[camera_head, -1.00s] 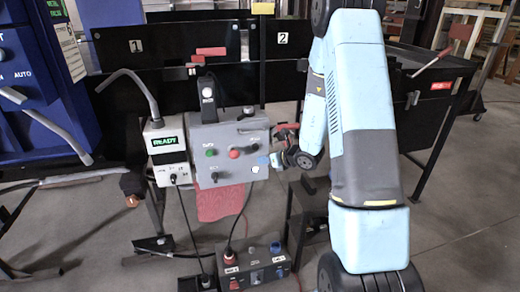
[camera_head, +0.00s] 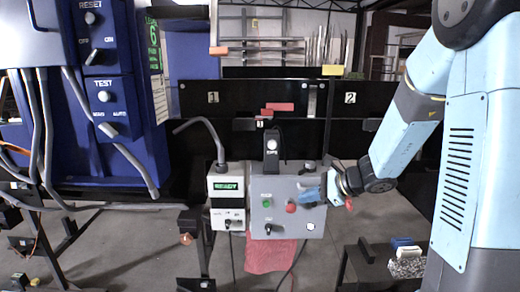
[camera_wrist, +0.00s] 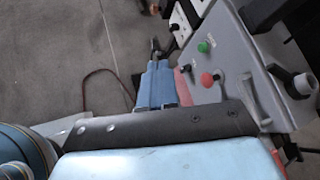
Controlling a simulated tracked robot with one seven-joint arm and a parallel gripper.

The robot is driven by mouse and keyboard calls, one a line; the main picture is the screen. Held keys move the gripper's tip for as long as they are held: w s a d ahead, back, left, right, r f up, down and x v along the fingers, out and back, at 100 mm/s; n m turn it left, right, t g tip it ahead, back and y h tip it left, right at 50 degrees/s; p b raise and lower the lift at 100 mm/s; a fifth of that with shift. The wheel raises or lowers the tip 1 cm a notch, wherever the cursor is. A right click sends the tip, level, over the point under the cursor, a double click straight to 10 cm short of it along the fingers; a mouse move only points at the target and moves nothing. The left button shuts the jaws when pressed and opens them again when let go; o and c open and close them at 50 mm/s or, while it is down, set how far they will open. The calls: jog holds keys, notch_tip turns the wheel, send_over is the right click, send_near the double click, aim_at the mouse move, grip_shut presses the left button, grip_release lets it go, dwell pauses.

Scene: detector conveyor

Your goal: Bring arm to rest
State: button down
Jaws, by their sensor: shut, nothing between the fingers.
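My gripper (camera_head: 312,194) is at the right edge of the grey control box (camera_head: 262,222) in the head view, with my blue arm coming in from the right. In the wrist view its blue fingers (camera_wrist: 155,84) lie together with nothing between them, just left of the grey box (camera_wrist: 236,62). The box carries a green button (camera_wrist: 203,47) and a red button (camera_wrist: 207,80). I cannot tell whether the fingers touch the box.
A white unit with a lit READY display (camera_head: 227,186) stands left of the box. A blue cabinet (camera_head: 110,70) fills the upper left. A red cloth (camera_head: 268,254) hangs below the box. Black panels numbered 1 and 2 stand behind. The floor in front is partly clear.

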jog(key=s+r+n+g+h, duration=0.1)
jog(key=s+r+n+h, duration=0.1)
jog(key=s+r+n, duration=0.4)
jog(key=s+r+n+g+h, duration=0.15)
jog(key=s+n, duration=0.25)
jog(key=s, duration=0.4)
jog(key=s+d+r+n+t+h, duration=0.3)
jog(key=s+d+r+n+h, duration=0.3)
jog(key=s+d+n, duration=0.2)
jog(key=shift+s+d+r+h, duration=0.4)
jog(key=shift+s+d, duration=0.2)
jog(key=shift+s, duration=0.6)
